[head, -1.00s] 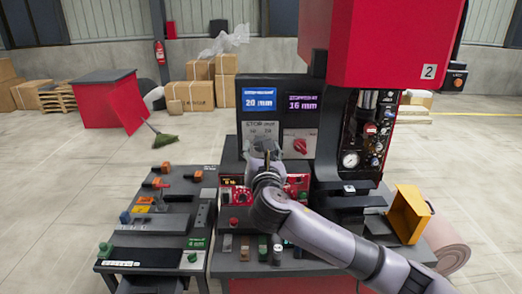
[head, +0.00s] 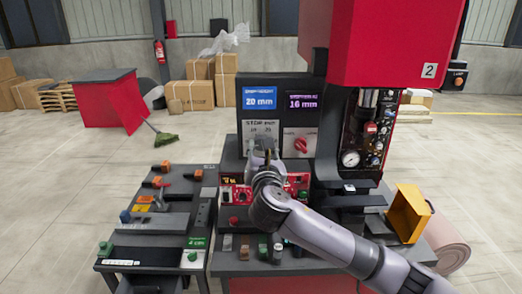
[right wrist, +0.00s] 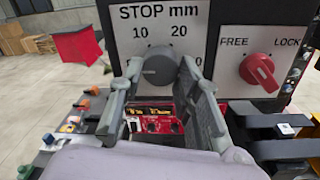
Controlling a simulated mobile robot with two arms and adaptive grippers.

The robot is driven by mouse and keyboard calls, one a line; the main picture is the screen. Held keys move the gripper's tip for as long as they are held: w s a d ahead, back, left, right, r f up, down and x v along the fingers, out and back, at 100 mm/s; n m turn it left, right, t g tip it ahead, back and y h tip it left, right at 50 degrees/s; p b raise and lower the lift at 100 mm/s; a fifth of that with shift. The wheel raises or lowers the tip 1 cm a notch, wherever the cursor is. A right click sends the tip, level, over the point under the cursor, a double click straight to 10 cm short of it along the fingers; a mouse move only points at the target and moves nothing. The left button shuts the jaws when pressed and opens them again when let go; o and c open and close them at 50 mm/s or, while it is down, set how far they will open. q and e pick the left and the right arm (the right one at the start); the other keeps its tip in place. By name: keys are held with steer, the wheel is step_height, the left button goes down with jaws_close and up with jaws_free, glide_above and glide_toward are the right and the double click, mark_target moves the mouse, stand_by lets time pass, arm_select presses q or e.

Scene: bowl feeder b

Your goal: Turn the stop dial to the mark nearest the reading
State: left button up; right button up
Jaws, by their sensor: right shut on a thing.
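The stop dial (right wrist: 158,68) is a dark grey round knob on a pale plate (right wrist: 125,45) marked "STOP mm". Marks 10 and 20 show above it, and a figure ending in 0 shows at its right, partly hidden by a finger. My right gripper (right wrist: 162,74) is shut on the dial, one finger on each side. Its pointer cannot be made out. In the head view my right gripper (head: 263,158) covers the dial. The blue screen (head: 259,98) reads 20 mm and the purple-lettered screen (head: 302,102) reads 16 mm. My left gripper is not in view.
A red FREE/LOCK knob (right wrist: 258,70) sits right of the plate, close to my right finger. Red controls (right wrist: 155,122) lie below the dial. A red press (head: 385,45) stands at the right. A side bench (head: 155,225) with tools is at the left.

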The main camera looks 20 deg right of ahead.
steer(key=m+b, duration=0.2)
steer(key=m, duration=0.4)
steer(key=shift+a+f+b, duration=0.1)
steer(key=shift+f+b, duration=0.05)
steer(key=shift+b, duration=0.25)
steer(key=m+b, duration=0.2)
steer(key=m, duration=0.4)
steer(key=shift+m+h+b, duration=0.4)
steer(key=m+b, duration=0.2)
steer(key=m, duration=0.3)
steer(key=shift+a+m, duration=0.1)
steer(key=shift+m, duration=0.2)
steer(key=m+h+b, duration=0.1)
steer(key=m+b, duration=0.1)
steer(key=m, duration=0.4)
steer(key=shift+w, duration=0.1)
steer(key=shift+r, duration=0.2)
steer(key=o, duration=1.1)
steer(key=shift+o, duration=0.2)
steer(key=shift+r, duration=0.1)
